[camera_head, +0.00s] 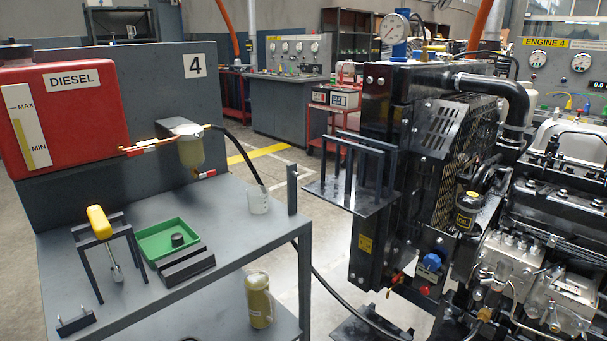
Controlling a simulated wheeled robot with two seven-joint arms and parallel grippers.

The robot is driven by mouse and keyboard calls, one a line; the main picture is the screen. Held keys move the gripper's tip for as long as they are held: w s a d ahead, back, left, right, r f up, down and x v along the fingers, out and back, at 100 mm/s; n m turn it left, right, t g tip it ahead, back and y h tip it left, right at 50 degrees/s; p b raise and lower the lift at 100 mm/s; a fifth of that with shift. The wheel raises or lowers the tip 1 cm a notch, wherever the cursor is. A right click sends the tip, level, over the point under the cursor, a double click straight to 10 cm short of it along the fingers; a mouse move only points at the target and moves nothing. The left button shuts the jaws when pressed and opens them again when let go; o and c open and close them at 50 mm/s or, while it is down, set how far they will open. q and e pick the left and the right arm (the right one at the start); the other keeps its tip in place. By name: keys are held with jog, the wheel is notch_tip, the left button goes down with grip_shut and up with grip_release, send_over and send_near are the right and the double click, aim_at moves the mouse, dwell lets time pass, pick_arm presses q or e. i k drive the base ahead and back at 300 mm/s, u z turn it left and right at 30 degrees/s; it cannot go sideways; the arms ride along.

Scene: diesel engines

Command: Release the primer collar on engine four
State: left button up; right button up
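Engine four (505,265) fills the right side of the head view, with the yellow "ENGINE 4" label (545,42) on the panel behind it. A silver pump block (510,255) with fittings sits on its front. Left of this is a blue knob (432,262) on a small housing, with a red part below it. A brassy fitting (485,314) shows low on the engine. I cannot tell for sure which part is the primer collar, or whether it is locked. Neither of my grippers is in view.
A grey bench (225,225) on the left carries a red diesel tank (62,110), a yellow-handled tool (99,222) in a stand, a green tray (165,238) and a clear beaker (258,200). A black hose (325,280) runs between bench and engine. A dark rack (350,190) juts from the radiator.

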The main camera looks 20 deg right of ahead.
aim_at(493, 279)
jog(key=k, duration=0.5)
jog(key=z, duration=0.5)
jog(key=i, duration=0.4)
jog(key=u, duration=0.6)
jog(key=k, duration=0.65)
jog(key=z, duration=0.75)
jog(key=i, duration=0.55)
jog(key=u, duration=0.05)
